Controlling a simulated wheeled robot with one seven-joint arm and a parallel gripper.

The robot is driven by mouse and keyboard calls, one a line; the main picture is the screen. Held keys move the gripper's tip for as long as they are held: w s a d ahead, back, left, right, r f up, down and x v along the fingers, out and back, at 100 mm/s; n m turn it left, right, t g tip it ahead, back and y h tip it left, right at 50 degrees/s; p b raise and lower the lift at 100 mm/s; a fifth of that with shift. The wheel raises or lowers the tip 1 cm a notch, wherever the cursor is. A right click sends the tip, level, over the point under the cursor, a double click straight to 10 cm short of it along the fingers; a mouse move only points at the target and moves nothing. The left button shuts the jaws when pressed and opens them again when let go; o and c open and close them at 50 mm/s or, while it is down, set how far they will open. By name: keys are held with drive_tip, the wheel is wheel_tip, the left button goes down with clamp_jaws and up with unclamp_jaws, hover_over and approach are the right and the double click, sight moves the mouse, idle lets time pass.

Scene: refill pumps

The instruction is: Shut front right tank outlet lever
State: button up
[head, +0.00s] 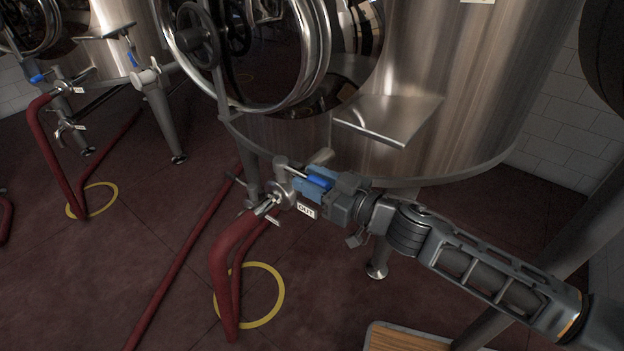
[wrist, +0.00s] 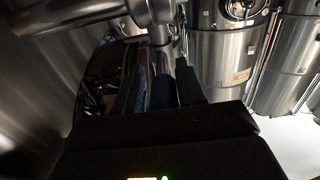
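The front right tank (head: 470,90) is a large steel vessel on legs. Its outlet valve (head: 282,190) sits low at the front, beside a white tag reading OUT (head: 306,211). A red hose runs from it to the floor. The blue outlet lever handle (head: 320,183) points to the right, seeming to lie across the pipe. My gripper (head: 312,182) reaches in from the right with its fingers around the handle. In the wrist view the blue handle (wrist: 163,92) lies between both fingers (wrist: 161,90), nearly filling the gap. Whether they press on it is unclear.
Red hoses (head: 195,250) lie across the dark red floor, with yellow rings (head: 278,295) around hose ends. A tank leg (head: 378,258) stands under my arm. A second tank (head: 110,20) with blue-handled valves is at the left. A wooden-topped item (head: 400,338) is at the bottom edge.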

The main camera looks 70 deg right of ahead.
drive_tip(key=shift+o, duration=0.9)
drive_tip(key=v, duration=0.7)
drive_tip(key=shift+s+a, duration=0.15)
drive_tip(key=shift+s, duration=0.2)
